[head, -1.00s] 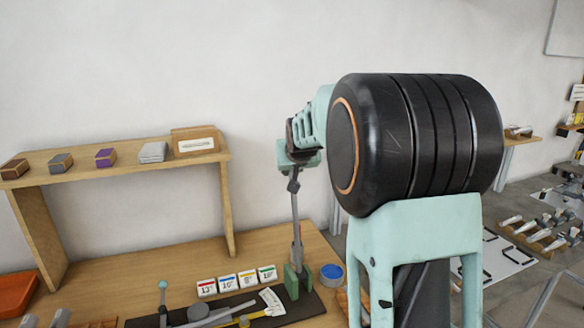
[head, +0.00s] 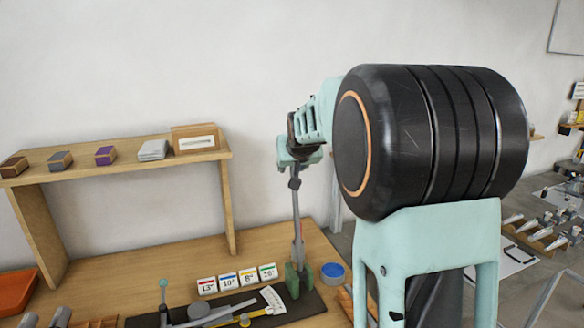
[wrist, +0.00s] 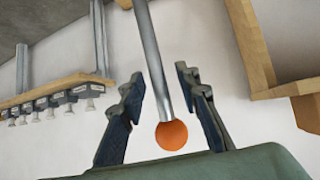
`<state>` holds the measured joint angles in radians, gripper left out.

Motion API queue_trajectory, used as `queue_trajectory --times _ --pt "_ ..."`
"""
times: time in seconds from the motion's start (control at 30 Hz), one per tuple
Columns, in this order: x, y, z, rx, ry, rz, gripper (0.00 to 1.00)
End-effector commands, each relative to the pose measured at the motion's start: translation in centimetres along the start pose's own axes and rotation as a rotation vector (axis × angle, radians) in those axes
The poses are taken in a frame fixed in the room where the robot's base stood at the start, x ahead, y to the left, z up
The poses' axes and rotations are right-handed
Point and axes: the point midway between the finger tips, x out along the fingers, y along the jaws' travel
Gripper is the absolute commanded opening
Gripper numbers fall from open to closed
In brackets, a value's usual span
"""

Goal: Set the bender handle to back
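The bender handle is a slim metal rod (head: 299,232) standing nearly upright above a green base (head: 305,283) on the bench. In the wrist view the rod (wrist: 165,60) ends in an orange ball (wrist: 172,135). My gripper (head: 295,184) is at the top of the rod. In the wrist view my gripper's two dark fingers (wrist: 160,88) are open, one on each side of the rod and ball, with a visible gap on both sides. The ball is hidden in the head view.
A dark mat (head: 308,308) bears a dial and a lever with a teal knob (head: 163,284). Several number cards (head: 238,279) stand behind it, and a blue tin (head: 332,271) to its right. A wooden shelf (head: 110,167) stands at left. My large arm joint blocks the view at right.

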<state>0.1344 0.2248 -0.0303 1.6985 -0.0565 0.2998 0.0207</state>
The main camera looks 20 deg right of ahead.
Motion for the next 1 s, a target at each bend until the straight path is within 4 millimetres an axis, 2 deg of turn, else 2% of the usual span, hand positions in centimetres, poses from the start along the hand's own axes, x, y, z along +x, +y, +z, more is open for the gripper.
queue_trajectory --times 0.3,0.5,0.7,1.0 --pt "-6.1 -0.1 -0.1 0.0 0.005 -0.001 0.3" --pt "-9.0 -0.1 -0.2 0.0 0.006 -0.001 0.3" --pt "-10.3 -0.1 -0.1 0.0 0.004 -0.001 0.3" --pt "-10.4 0.0 -0.1 0.0 0.004 -0.001 0.3"
